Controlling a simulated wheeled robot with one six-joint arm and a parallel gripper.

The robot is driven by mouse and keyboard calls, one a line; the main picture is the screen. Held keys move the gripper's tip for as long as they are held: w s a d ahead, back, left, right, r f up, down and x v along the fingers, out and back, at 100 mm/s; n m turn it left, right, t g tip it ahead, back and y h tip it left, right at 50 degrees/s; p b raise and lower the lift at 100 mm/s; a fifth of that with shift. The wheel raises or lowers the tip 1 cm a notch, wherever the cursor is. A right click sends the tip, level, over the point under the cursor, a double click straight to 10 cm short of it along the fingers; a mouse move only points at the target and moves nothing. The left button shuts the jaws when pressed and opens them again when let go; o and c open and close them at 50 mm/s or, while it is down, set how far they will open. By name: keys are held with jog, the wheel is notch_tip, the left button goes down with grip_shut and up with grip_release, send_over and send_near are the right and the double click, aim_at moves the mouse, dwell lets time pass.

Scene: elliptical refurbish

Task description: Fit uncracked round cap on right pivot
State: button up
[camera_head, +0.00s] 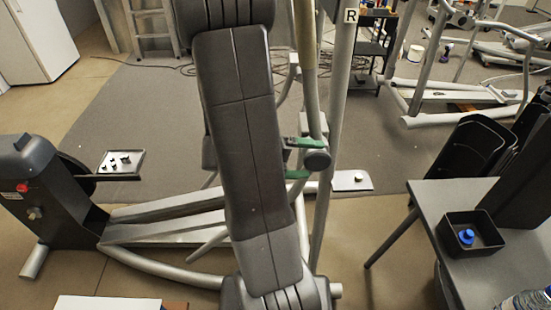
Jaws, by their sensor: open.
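My gripper (303,158) is at the middle of the view, right of my arm, with one green finger above the other and a gap between them. A dark round cap (318,160) sits at the finger tips, against the upright of the elliptical marked R (351,16). Whether the fingers touch it, and whether it is seated on the right pivot, I cannot tell. The pivot itself is hidden behind the cap and my arm. No crack shows on the cap at this size. A small pale round piece (359,178) lies on a light plate (345,184) lower right.
A white tray (137,157) with several small dark parts stands at the left by the machine's housing (40,180). A grey table (430,200) at the right bears a black bin (485,248) with a blue item. Grey frame tubes cross the floor below. Other machines stand behind.

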aim_at(323, 161)
jog(key=v, duration=0.8)
jog(key=shift+a+b, duration=0.4)
jog(key=shift+b, duration=0.05)
jog(key=shift+s+r, duration=0.1)
jog(key=shift+s, duration=0.05)
jog(key=p+x, duration=0.1)
jog(key=x, duration=1.3)
jog(key=shift+p, duration=0.35)
jog(key=shift+a, duration=0.15)
